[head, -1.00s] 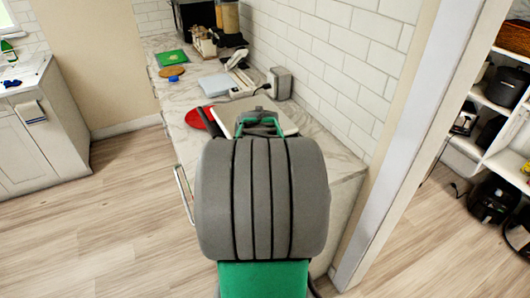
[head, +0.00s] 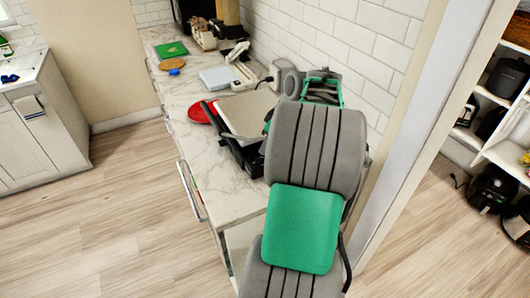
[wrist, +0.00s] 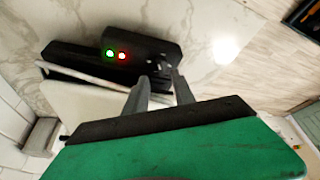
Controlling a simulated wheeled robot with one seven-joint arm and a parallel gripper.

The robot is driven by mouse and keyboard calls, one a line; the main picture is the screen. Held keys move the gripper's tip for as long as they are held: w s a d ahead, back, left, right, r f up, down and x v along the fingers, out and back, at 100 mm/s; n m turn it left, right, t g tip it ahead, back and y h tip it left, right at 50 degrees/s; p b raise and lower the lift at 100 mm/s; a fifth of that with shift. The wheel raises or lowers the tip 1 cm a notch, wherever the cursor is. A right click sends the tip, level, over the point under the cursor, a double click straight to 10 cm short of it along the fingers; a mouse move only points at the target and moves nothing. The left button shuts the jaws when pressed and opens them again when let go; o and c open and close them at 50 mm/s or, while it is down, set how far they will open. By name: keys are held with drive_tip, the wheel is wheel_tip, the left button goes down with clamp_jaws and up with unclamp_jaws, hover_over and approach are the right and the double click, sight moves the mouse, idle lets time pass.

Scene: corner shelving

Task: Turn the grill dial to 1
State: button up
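The grill has a cream lid (head: 247,112) and a black base, and stands on the counter beside my arm in the head view. In the wrist view its black front panel (wrist: 150,52) carries a green light and a red light. A small dark shape that looks like the dial (wrist: 157,67) is at the panel's right part, just beyond my fingertips; its marking is too small to read. My gripper (wrist: 161,76) is open, with a gap between its two grey fingers. Whether a finger touches the dial cannot be told.
The marble counter (head: 225,185) runs along the tiled wall. A red plate (head: 199,113) lies left of the grill. A pale flat object (head: 215,79), a wooden board (head: 171,64) and a green board (head: 171,48) lie farther back. Floor is clear at left.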

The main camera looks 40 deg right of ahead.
sight(261, 157)
drive_tip(key=x, duration=0.5)
drive_tip(key=shift+w+f+p, duration=0.1)
drive_tip(key=shift+f+p, duration=0.2)
drive_tip(key=shift+p, duration=0.1)
clamp_jaws()
